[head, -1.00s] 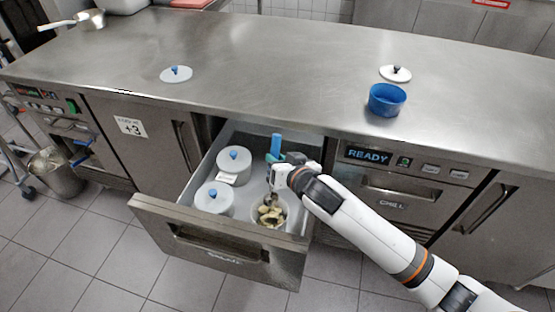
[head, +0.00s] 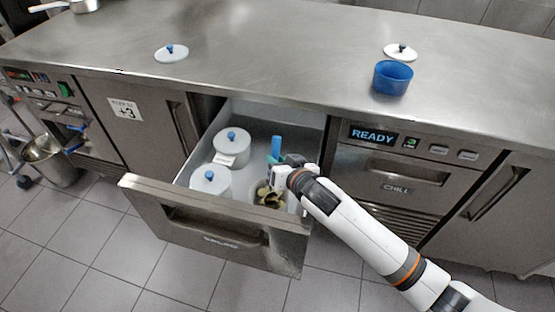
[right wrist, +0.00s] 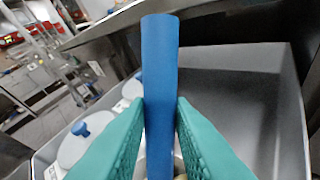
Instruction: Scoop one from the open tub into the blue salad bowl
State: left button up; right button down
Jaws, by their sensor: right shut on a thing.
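The blue salad bowl (head: 392,78) stands on the steel counter at the right. The open tub (head: 255,195) is in the pulled-out drawer and holds several pale yellowish pieces. My right gripper (head: 275,161) is over the tub, shut on a blue handle (head: 276,146) that stands upright. In the right wrist view the blue handle (right wrist: 160,90) is between the green fingers (right wrist: 160,130). The lower end of the tool is hidden by the gripper and the tub. My left gripper is not in view.
Two lidded white tubs, one farther back (head: 231,148) and one nearer (head: 210,181), stand in the drawer (head: 215,225) left of the open tub. Two loose lids lie on the counter, at left (head: 171,54) and behind the bowl (head: 400,52). The counter between them is clear.

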aim_at(278, 134)
jog(key=shift+f+b, duration=0.7)
jog(key=shift+f, duration=0.5)
dwell(1.1)
jog(key=shift+f+p, duration=0.15)
jog(key=shift+p, duration=0.4)
dwell(1.9)
notch_tip(278, 134, up, 12)
jog(key=p, duration=1.3)
jog(key=shift+r, duration=0.25)
jog(key=shift+r, duration=0.1)
